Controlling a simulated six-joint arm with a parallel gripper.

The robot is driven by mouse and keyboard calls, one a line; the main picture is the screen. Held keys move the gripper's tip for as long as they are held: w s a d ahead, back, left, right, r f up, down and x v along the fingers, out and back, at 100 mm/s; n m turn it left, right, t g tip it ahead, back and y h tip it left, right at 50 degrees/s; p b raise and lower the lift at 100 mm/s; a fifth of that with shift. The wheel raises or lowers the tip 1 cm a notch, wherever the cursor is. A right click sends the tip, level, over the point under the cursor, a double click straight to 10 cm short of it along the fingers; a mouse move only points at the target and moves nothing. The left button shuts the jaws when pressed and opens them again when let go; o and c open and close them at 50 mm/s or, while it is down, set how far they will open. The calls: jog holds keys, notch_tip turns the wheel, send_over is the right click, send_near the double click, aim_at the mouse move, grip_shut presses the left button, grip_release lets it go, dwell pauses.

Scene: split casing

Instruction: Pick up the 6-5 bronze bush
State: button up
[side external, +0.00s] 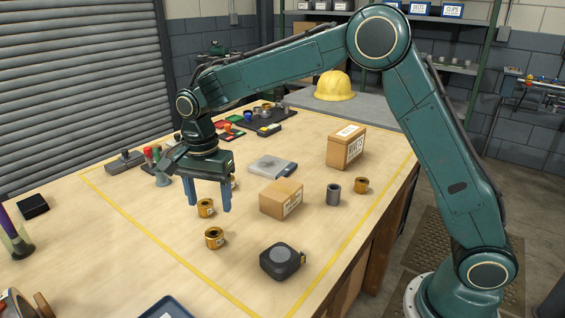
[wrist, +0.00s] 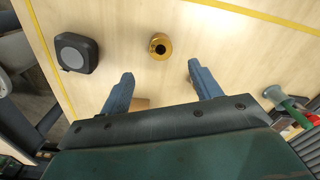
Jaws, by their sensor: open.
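Bronze bushes stand on the bench: one (side external: 206,208) beneath my gripper, one (side external: 214,238) nearer the camera, and one (side external: 361,185) at the right beyond the grey sleeve. Another (side external: 233,181) is mostly hidden behind my gripper. Their white labels are too small to read, so I cannot tell which is 6-5. My gripper (side external: 209,206) points down with its blue fingers apart and nothing between them. In the wrist view, one bronze bush (wrist: 160,46) shows its bore, a little beyond the open fingertips (wrist: 160,71).
A black tape measure (side external: 283,261) lies at the front. A small carton (side external: 281,198) stands right of my gripper, with a grey sleeve (side external: 333,194) and a taller carton (side external: 346,146) farther right. Bare wood lies left of the bushes.

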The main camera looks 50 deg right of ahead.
send_over(213, 231)
jog(key=shift+s+a+f, duration=0.1)
jog(key=shift+s+f, duration=0.15)
jog(key=shift+f, duration=0.95)
jog(key=shift+s+f, duration=0.2)
jog(key=shift+f, duration=1)
jog(key=shift+f, duration=0.1)
jog(key=shift+a+f, duration=0.1)
jog(key=shift+f, duration=2.4)
jog(key=c, duration=1.3)
jog(key=shift+w+r, duration=0.1)
jog(key=shift+r, duration=0.1)
notch_tip(213, 231, up, 20)
jog(key=shift+f, duration=0.15)
